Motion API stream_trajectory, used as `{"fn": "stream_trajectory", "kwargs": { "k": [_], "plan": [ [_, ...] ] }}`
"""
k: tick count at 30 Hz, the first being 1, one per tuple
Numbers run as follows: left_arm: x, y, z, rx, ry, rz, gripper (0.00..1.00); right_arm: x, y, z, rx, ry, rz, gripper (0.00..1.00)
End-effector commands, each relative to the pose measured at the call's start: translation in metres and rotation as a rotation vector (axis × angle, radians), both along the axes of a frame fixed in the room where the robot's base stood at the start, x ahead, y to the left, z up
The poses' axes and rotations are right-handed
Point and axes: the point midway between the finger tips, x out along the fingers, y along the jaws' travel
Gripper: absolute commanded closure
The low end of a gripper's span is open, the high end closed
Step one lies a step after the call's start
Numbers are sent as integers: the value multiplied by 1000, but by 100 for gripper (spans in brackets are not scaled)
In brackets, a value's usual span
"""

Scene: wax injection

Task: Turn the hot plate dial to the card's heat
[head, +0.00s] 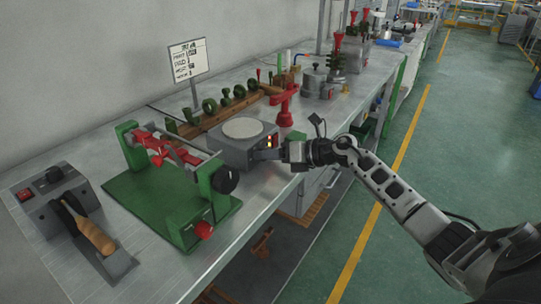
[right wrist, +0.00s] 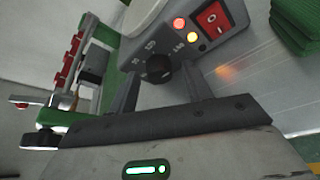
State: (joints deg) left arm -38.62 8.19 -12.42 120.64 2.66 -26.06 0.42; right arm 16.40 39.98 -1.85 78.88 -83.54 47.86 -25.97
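The hot plate (head: 231,150) is a grey box with a pale round top (head: 242,128), standing on the bench. Its black dial (right wrist: 158,67) shows in the right wrist view, with a printed scale around it too blurred to read fully. My right gripper (head: 268,155) is at the hot plate's front panel. In the right wrist view the right gripper (right wrist: 162,72) is open, its fingers either side of the dial with what looks like a small gap. The card (head: 187,60) stands upright behind the hot plate; its writing is too small to read. My left gripper is out of view.
Beside the dial are a red light (right wrist: 179,23), a yellow light (right wrist: 192,37) and a red rocker switch (right wrist: 212,17). A green-based machine (head: 150,205) stands left of the hot plate. A red clamp-like tool (head: 285,105) stands close on its right.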

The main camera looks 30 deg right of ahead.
Motion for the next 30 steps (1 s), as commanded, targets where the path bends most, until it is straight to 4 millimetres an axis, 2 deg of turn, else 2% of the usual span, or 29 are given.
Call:
{"fn": "stream_trajectory", "kwargs": {
  "k": [7,11,24,30],
  "plan": [
    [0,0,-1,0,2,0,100,-2,-1,0,-1,0,0,50],
    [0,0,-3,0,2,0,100,-12,-9,3,-5,0,-2,50],
    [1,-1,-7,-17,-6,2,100,-89,-63,33,-5,5,0,50],
    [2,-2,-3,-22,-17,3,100,-113,-80,45,-1,4,0,50]
  ]
}}
